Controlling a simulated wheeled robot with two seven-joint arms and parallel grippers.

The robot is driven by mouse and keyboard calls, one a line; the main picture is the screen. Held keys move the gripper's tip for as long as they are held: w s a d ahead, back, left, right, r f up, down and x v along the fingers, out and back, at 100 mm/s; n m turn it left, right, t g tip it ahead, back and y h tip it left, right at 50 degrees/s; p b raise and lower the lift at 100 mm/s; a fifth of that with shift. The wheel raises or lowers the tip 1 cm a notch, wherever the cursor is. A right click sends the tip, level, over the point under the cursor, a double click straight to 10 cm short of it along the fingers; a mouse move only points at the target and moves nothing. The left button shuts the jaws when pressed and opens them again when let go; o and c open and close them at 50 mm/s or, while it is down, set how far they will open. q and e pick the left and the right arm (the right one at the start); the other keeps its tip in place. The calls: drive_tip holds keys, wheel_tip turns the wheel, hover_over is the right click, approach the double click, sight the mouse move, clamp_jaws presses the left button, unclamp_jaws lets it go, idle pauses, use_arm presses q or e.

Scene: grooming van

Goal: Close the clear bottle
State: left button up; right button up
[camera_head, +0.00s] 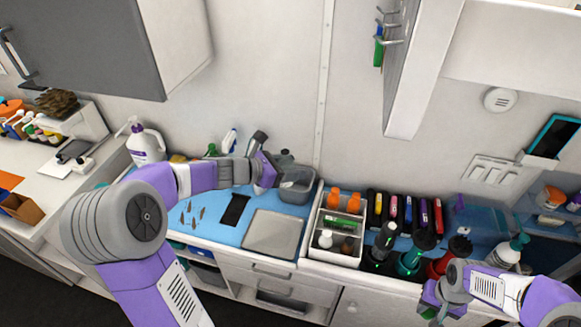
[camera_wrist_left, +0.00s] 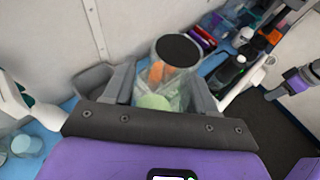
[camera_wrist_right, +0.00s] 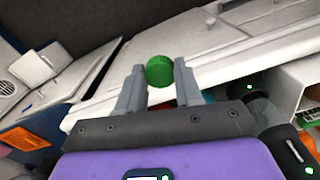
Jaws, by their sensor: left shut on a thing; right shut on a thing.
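The clear bottle (camera_wrist_left: 180,98) is between the fingers of my left gripper (camera_wrist_left: 163,88), which is shut on it. It is see-through, with pale green low down and orange showing behind or in it. A dark round disc with a pale rim (camera_wrist_left: 178,50) sits just beyond; I cannot tell if it is part of the bottle. In the head view my left gripper (camera_head: 277,168) is over the back of the blue mat and mostly hides the bottle. My right gripper (camera_wrist_right: 159,76) is shut on a round green cap (camera_wrist_right: 160,70), held at the front edge of the counter, apart from the bottle.
A grey bin (camera_head: 295,190) stands by my left gripper. A white divided organizer (camera_head: 337,255) with orange-topped bottles is to its right. Several dark, green and red bottles stand between the two grippers. A grey tray (camera_head: 272,232) lies on the blue mat (camera_head: 205,225). A wall cabinet (camera_head: 420,70) hangs above.

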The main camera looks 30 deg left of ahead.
use_arm(q)
drive_tip(key=c, duration=0.5)
drive_tip(key=shift+c, duration=0.2)
